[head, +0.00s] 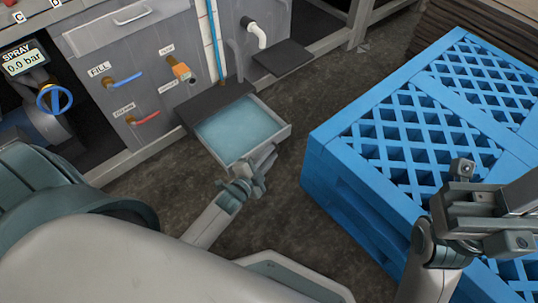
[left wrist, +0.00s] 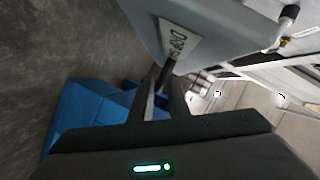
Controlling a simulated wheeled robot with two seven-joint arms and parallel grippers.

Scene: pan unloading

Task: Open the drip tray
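The drip tray (head: 282,134) sticks out from the low front of the machine, with pale blue liquid inside. In the left wrist view its grey front (left wrist: 215,35) carries a partly readable "DRIP" label, with a dark handle (left wrist: 166,72) below it. My left gripper (head: 268,160) is at the tray's front edge in the head view. In the left wrist view its fingers (left wrist: 163,88) lie on either side of the handle and appear closed on it. My right gripper (head: 463,180) is over the blue crate, away from the tray; its finger gap is unclear.
A large blue lattice crate (head: 335,180) stands right of the tray, with a strip of bare floor (head: 290,195) between. The machine panel has a blue fill lever (head: 126,79), a red lever (head: 146,118) and a white pipe (head: 258,35).

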